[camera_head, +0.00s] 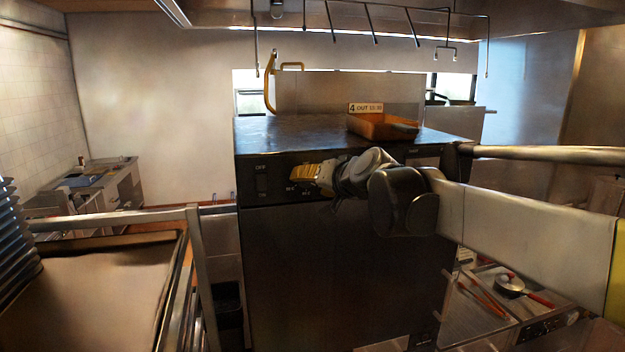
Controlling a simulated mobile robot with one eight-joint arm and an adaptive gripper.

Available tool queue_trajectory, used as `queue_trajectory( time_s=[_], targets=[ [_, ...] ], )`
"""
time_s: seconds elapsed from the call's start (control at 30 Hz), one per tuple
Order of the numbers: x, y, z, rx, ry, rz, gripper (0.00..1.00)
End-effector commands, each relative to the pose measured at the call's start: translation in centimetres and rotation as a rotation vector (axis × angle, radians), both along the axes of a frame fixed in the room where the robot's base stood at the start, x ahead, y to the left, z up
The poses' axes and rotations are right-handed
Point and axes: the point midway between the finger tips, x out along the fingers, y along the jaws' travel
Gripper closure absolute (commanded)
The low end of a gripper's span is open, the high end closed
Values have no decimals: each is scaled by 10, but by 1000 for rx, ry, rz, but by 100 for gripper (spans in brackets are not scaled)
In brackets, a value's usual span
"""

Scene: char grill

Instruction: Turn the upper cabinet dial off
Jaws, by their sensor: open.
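The dark cabinet (330,270) stands in the middle, with a control strip along its upper front edge. At the left of the strip is an OFF label with a dark switch-like control (262,183) below it. Small pale markings (292,188) show further right on the strip. My gripper (303,171), with yellowish fingers, is open in front of the strip, right of the OFF label. I cannot tell whether it touches the panel. I cannot make out the dial clearly; my gripper and arm hide part of the strip.
An orange-brown tray (378,127) and a small sign (366,107) are on the cabinet top. A rack with hooks (375,10) hangs above. A metal-framed counter (90,290) stands at the left front. A pan (510,285) lies on a lower unit at right.

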Motion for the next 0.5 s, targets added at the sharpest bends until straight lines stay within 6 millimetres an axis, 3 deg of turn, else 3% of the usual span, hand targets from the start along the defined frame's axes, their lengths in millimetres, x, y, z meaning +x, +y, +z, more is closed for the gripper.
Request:
queue_trajectory(
  time_s=[0.2, 0.5],
  targets=[
    [19, 10, -7, 0, 0, 1, 42],
    [21, 11, -8, 0, 0, 0, 42]
  ],
)
